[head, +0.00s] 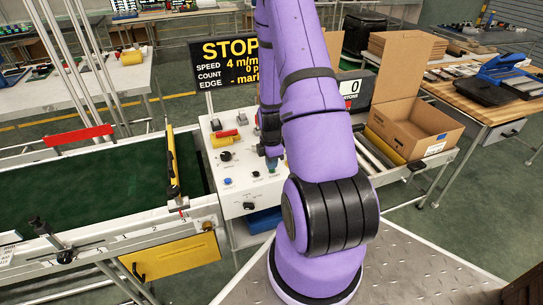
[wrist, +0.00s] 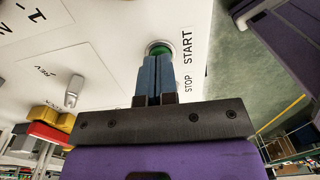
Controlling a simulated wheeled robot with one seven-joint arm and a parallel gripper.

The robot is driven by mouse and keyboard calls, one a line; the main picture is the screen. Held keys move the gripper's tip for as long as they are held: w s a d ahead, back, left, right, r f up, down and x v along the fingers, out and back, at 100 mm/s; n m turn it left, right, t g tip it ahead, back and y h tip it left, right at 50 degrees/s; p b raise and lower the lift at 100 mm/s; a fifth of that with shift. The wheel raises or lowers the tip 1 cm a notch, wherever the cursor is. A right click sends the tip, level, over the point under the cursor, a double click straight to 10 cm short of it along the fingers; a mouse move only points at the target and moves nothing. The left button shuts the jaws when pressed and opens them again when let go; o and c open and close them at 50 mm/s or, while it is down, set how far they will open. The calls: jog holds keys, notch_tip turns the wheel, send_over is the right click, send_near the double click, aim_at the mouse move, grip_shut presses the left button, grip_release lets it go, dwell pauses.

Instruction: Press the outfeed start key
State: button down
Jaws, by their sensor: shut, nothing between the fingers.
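A green round key (wrist: 159,49) labelled START sits on a white panel in the wrist view, with the word STOP printed beside it. My gripper (wrist: 158,60) is shut and empty. Its blue fingertips overlap the lower part of the green key in the wrist view; I cannot tell whether they touch it or how far it is pushed in. In the head view my gripper (head: 272,162) is low over the right side of the white control panel (head: 240,202), partly behind my purple arm. A sign (head: 222,65) behind the panel reads STOP, speed 4, count 0.
The panel also carries a black knob (head: 225,156), a blue button (head: 228,181), and red and yellow parts (head: 225,136). A toggle marked REV (wrist: 73,91) stands left of my fingers. A green conveyor belt (head: 90,185) lies left; an open cardboard box (head: 415,130) stands right.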

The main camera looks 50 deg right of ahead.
jog(key=shift+f, duration=0.25)
